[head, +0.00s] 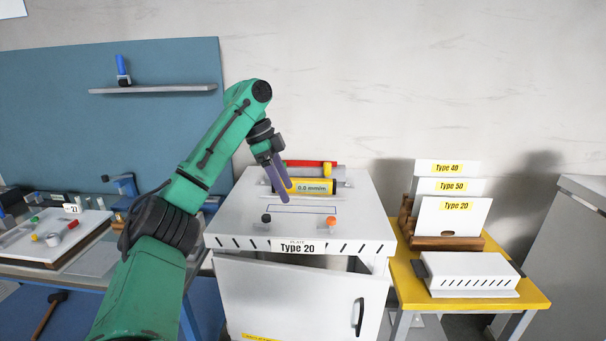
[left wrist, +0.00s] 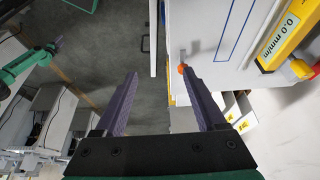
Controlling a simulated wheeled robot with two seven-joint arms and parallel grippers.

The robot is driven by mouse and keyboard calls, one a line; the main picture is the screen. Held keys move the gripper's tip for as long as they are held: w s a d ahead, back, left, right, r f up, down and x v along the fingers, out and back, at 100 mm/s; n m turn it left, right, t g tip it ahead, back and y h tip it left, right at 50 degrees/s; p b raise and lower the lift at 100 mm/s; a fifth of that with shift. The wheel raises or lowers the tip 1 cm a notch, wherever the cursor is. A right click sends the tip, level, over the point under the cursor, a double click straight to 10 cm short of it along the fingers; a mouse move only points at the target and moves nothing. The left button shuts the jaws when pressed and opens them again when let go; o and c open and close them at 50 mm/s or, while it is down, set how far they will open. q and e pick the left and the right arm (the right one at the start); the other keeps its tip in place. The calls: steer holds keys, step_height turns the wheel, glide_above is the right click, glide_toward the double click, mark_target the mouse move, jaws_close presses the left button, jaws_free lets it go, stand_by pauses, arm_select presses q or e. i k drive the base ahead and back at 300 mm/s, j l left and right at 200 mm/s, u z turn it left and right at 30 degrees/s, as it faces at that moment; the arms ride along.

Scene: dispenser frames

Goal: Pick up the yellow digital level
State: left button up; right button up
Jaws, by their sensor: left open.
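The yellow digital level (head: 318,187) lies near the back of the white cabinet's top, with a display reading in mm/m. In the left wrist view the level (left wrist: 284,38) shows at the upper right, outside the jaws and beyond the right finger. My left gripper (head: 286,195) is over the cabinet top and overlaps the level's left end in the head view. Its purple fingers (left wrist: 160,73) are wide apart with nothing between them. A green arm, likely my right one, shows at the left of the left wrist view; its jaws are too small to judge.
The cabinet top (head: 229,212) carries a black knob (head: 266,218), an orange knob (head: 332,220) and a red bar (head: 303,163) behind the level. A yellow table (head: 411,293) with Type plates stands at right. A cluttered workbench is at left.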

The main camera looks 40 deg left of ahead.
mark_target(300, 186)
steer(key=i+j, duration=0.35)
steer(key=j, duration=0.15)
steer(key=i+j, duration=0.35)
steer(key=j, duration=0.15)
